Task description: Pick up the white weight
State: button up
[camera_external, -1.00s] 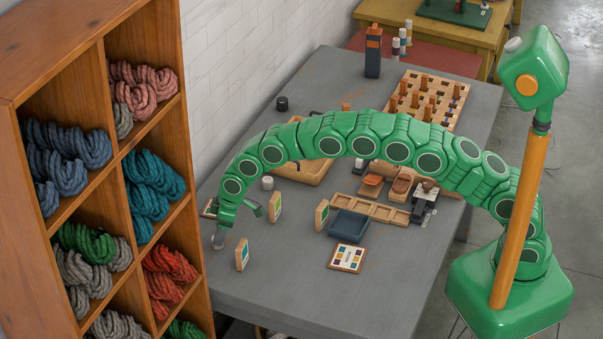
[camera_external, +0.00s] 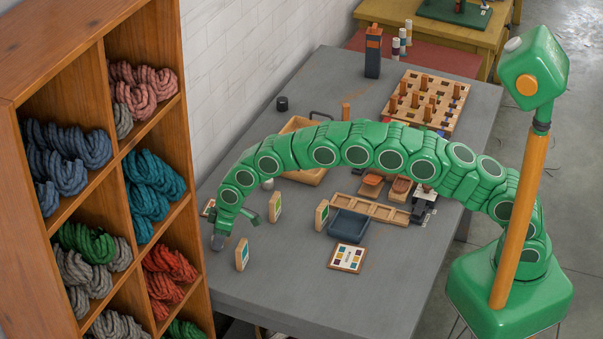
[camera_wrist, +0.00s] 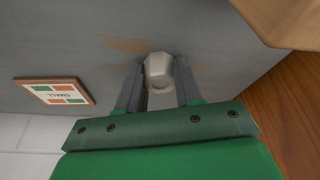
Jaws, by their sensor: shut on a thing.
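The white weight (camera_wrist: 158,70), a pale faceted piece, sits between my gripper's two grey fingers in the wrist view. My gripper (camera_wrist: 157,88) is shut on it, with a finger on each side. In the external view my gripper (camera_external: 218,241) is low at the left end of the grey table, by the shelf. The weight is hard to tell apart from the fingertips there. I cannot tell whether it touches the table.
A small upright card (camera_external: 242,255) stands just right of my gripper, with another card (camera_external: 275,207) behind it. The wooden shelf (camera_external: 190,225) with wool skeins is close on the left. A pale cylinder (camera_external: 268,184) stands farther back.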

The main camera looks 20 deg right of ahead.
grip_shut()
jog(key=shift+r, duration=0.1)
jog(key=shift+w+r, duration=0.1)
jog(key=shift+r, duration=1.5)
jog(key=shift+s+d+r, duration=0.5)
jog(key=shift+d+r, duration=0.1)
jog(key=shift+r, duration=0.05)
jog(key=s+d+r, duration=0.7)
jog(key=d+r, duration=0.1)
jog(key=d, duration=0.2)
jog(key=shift+s+r, duration=0.15)
jog(key=shift+s, duration=0.05)
jog(key=shift+d, duration=0.1)
